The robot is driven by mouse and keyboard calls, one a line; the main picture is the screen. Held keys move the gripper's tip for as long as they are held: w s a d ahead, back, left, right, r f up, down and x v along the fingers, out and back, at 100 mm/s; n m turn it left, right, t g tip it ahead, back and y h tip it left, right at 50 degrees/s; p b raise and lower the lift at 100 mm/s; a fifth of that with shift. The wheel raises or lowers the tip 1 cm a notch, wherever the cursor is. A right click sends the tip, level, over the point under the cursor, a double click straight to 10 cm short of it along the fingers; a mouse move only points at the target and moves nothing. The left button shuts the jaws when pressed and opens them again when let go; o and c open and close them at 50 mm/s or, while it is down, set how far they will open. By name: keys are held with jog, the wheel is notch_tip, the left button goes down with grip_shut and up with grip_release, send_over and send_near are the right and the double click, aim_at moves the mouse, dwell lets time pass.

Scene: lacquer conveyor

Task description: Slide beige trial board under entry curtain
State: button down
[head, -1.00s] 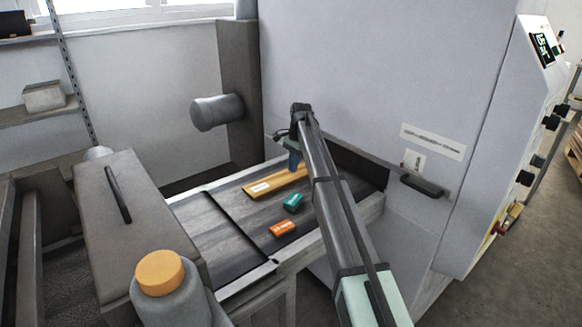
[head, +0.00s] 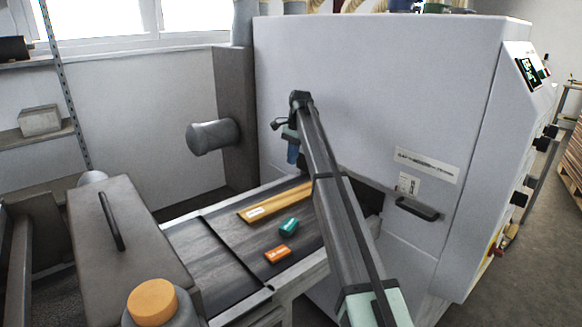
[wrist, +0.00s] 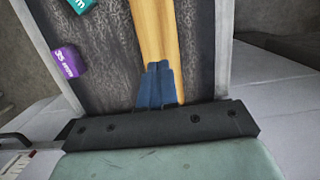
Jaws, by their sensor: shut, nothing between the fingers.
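The beige trial board (head: 275,203) is a long, flat yellowish strip with a white label near its near-left end. It lies on the dark conveyor belt, along its far side. In the wrist view the board (wrist: 152,30) runs up the picture from beneath my fingers. My gripper (head: 292,158) has blue fingers, pointing down, shut and empty above the board. The fingers (wrist: 157,85) overlap the board in the wrist view; I cannot tell the exact gap. The entry opening at the machine's face is largely hidden behind my arm, and I cannot make out the curtain.
A teal block (head: 288,227) and an orange block (head: 277,254) lie on the belt beside the board. A purple block (wrist: 67,62) shows in the wrist view. The large grey machine (head: 375,100) stands behind. A grey cylinder (head: 212,138) juts out at left.

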aim_at(286, 198)
jog(key=shift+r, duration=0.3)
jog(key=c, duration=1.8)
grip_release()
jog(key=shift+c, duration=0.2)
jog(key=shift+o, duration=0.8)
jog(key=shift+s+a+f, duration=0.1)
jog(key=shift+s, duration=0.1)
jog(key=shift+o, duration=1.4)
jog(key=shift+s+a+f+t+h, duration=0.2)
jog(key=shift+s+a, duration=0.1)
jog(key=shift+s, duration=0.15)
jog(key=shift+s+a+f+t+h, duration=0.2)
jog(key=shift+s+a, duration=0.1)
jog(key=shift+s, duration=0.15)
jog(key=o, duration=0.3)
jog(key=shift+s+a+f+t+h, duration=0.1)
jog(key=shift+s+a+t+h, duration=0.2)
jog(key=shift+s, duration=0.1)
jog(key=o, duration=0.9)
jog(key=shift+f, duration=0.5)
jog(key=shift+o, duration=1)
notch_tip(286, 198, down, 13)
jog(key=shift+r, duration=0.1)
jog(key=shift+c, duration=0.5)
